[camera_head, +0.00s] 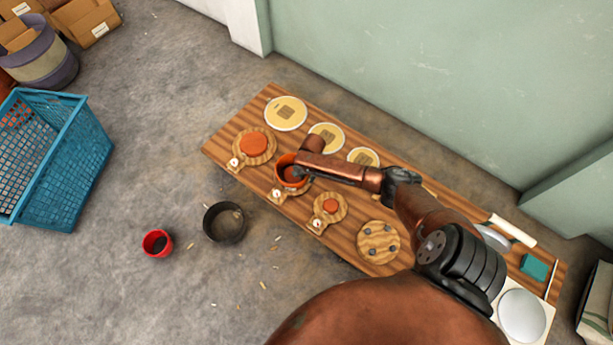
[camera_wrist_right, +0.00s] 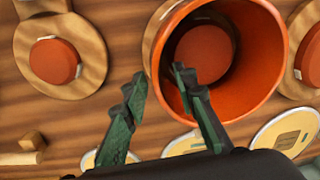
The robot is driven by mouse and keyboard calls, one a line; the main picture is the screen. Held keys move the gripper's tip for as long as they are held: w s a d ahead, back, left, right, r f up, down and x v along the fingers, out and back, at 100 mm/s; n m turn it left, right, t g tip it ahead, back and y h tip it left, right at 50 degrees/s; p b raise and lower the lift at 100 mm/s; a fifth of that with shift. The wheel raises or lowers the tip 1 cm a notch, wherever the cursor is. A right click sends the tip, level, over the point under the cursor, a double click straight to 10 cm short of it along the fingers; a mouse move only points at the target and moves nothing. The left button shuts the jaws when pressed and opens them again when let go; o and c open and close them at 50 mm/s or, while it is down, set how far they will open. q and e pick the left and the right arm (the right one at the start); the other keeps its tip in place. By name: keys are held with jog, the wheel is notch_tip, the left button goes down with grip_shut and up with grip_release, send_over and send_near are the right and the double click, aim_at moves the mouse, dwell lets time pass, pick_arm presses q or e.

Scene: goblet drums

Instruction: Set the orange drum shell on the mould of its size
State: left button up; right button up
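The orange drum shell (camera_head: 289,170) stands upright around the middle mould (camera_head: 300,190) of the row on the wooden board. In the right wrist view I look down into the shell (camera_wrist_right: 262,75) and see a round orange disc inside. I cannot tell how closely its bottom edge sits on the mould. My right gripper (camera_wrist_right: 160,75) is open at the shell's rim, one fingertip outside the wall and the other inside the opening, with a gap between them. A larger mould (camera_head: 253,146) and a smaller mould (camera_head: 330,206) flank it. My left gripper is out of view.
Several pale yellow discs (camera_head: 286,113) lie along the back of the board (camera_head: 345,232). A round wooden piece with pegs (camera_head: 378,242) is at the front. A red cup (camera_head: 157,243), a black pot (camera_head: 224,222) and a blue crate (camera_head: 50,150) stand on the floor.

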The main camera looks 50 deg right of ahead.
notch_tip(320, 180, up, 12)
jog(key=s, duration=0.1)
jog(key=shift+d, duration=0.15)
dwell(0.3)
jog(key=shift+s+f, duration=0.1)
dwell(0.4)
